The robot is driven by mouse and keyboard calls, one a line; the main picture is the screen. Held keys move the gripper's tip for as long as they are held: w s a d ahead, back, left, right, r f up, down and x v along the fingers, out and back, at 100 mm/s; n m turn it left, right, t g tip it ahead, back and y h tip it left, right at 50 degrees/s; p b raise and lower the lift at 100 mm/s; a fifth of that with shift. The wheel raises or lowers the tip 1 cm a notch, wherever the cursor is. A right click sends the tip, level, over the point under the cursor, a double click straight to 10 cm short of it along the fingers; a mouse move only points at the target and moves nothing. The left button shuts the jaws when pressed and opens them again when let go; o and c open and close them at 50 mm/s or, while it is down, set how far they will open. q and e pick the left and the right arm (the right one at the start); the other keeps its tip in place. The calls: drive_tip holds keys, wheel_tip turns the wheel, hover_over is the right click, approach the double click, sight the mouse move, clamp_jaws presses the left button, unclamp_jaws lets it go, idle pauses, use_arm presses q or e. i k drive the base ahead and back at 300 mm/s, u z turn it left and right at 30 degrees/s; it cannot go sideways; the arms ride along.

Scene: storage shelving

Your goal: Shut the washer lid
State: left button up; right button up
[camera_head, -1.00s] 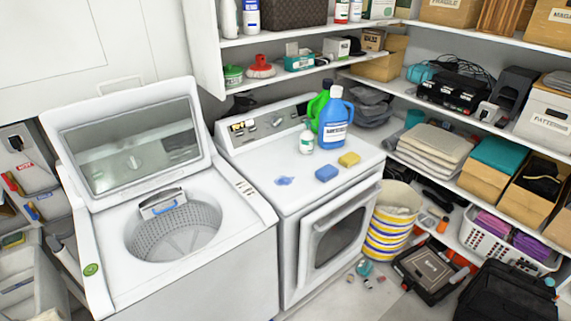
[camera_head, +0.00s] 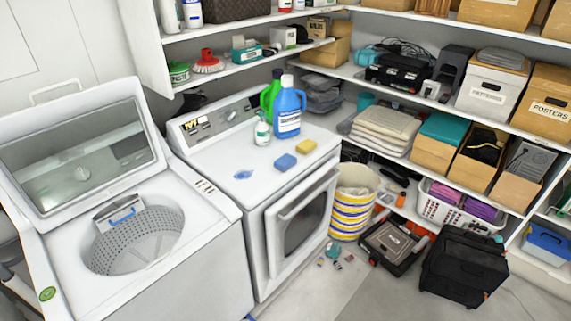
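The washer (camera_head: 215,245) is the white top-loader at the left of the head view. Its lid (camera_head: 85,160), a white frame with a glass pane, stands open and tilted back behind the tub. The open drum (camera_head: 140,240) shows perforated grey walls and a dispenser with a blue edge. Neither of my grippers shows in the head view.
A striped basket (camera_head: 352,205), a toolbox (camera_head: 392,245) and a black case (camera_head: 462,262) stand on the floor. Shelves line the back and right.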

sight(27, 123)
drive_tip(key=u, duration=1.35)
drive_tip(key=i, duration=0.8)
